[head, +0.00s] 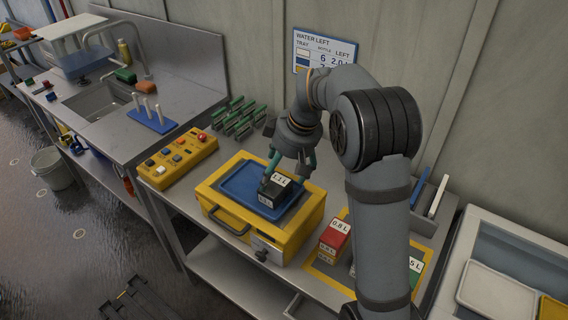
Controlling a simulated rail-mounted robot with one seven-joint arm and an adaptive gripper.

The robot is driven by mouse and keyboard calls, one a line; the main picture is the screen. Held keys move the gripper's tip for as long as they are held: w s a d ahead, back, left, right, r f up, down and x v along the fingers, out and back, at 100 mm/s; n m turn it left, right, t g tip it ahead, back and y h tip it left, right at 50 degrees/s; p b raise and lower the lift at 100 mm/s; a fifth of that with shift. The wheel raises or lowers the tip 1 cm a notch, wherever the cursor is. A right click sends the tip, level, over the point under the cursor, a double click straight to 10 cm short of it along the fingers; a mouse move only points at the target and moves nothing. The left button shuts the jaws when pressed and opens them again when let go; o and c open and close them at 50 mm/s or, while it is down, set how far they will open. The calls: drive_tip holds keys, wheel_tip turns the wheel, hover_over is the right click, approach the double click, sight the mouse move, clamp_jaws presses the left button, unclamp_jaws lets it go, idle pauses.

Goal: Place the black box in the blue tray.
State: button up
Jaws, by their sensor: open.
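The black box (268,197) has a white label on its top and sits inside the blue tray (237,186), toward the tray's right side. The blue tray lies on top of a yellow case with a dark handle. My gripper (287,170) is open, with its greenish fingers pointing down at the black box from above and behind. One finger reaches close to the box's left side. I cannot tell whether the fingers touch the box. My arm comes in from the right and hides part of the table.
The yellow case (273,246) stands on a steel table. A yellow control panel (178,160) is at its left, and a green rack (238,118) behind it. A red box (334,236) stands at its right, beside my arm. A sink (95,100) is at the far left.

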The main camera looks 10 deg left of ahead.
drive_tip(key=v, duration=0.5)
